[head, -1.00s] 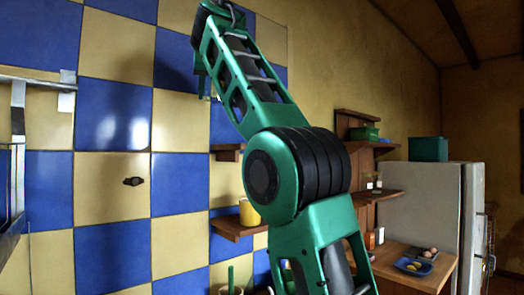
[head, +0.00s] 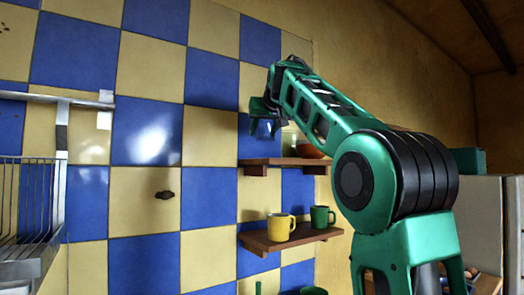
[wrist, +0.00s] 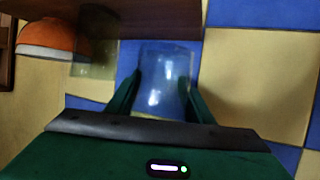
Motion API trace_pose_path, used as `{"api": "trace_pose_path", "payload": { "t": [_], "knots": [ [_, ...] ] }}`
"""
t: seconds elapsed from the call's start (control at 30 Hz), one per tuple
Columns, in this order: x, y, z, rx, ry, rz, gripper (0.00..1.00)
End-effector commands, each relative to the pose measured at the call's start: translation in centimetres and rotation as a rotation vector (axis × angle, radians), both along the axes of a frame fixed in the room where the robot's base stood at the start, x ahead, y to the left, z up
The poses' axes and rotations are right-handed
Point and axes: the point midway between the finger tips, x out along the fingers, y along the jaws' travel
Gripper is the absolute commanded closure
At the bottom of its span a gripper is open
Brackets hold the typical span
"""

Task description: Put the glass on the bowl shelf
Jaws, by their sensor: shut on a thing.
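My gripper (head: 264,128) is at the left end of the upper wooden shelf (head: 285,162). In the wrist view my gripper (wrist: 162,95) is shut on a clear glass (wrist: 164,82), with one finger on each side of it. An orange bowl (head: 308,151) sits on this shelf and shows at the left in the wrist view (wrist: 48,38). A greenish see-through glass (wrist: 95,58) stands between bowl and held glass.
A lower shelf (head: 285,238) holds a yellow mug (head: 281,226) and a green mug (head: 321,216). A metal rack (head: 35,205) is on the left. A fridge (head: 485,210) stands at the right. The tiled wall is close behind the shelves.

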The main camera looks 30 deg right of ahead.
Motion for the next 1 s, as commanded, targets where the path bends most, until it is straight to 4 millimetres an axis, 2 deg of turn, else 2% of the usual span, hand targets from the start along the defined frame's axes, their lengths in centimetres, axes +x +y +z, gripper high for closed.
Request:
{"api": "trace_pose_path", "payload": {
  "t": [0.03, 0.17, 0.37, 0.63, 1.0],
  "knots": [
    [0.1, -0.9, -0.4, -0.001, 0.000, -0.005, 0.79],
    [0.5, -2.1, -1.2, -0.001, -0.001, -0.002, 0.79],
    [0.5, -1.9, -2.2, 0.000, -0.001, 0.002, 0.79],
    [0.6, -1.8, -5.0, 0.000, 0.000, 0.002, 0.79],
    [0.6, -1.7, -5.3, -0.001, -0.002, 0.004, 0.79]
  ]
}}
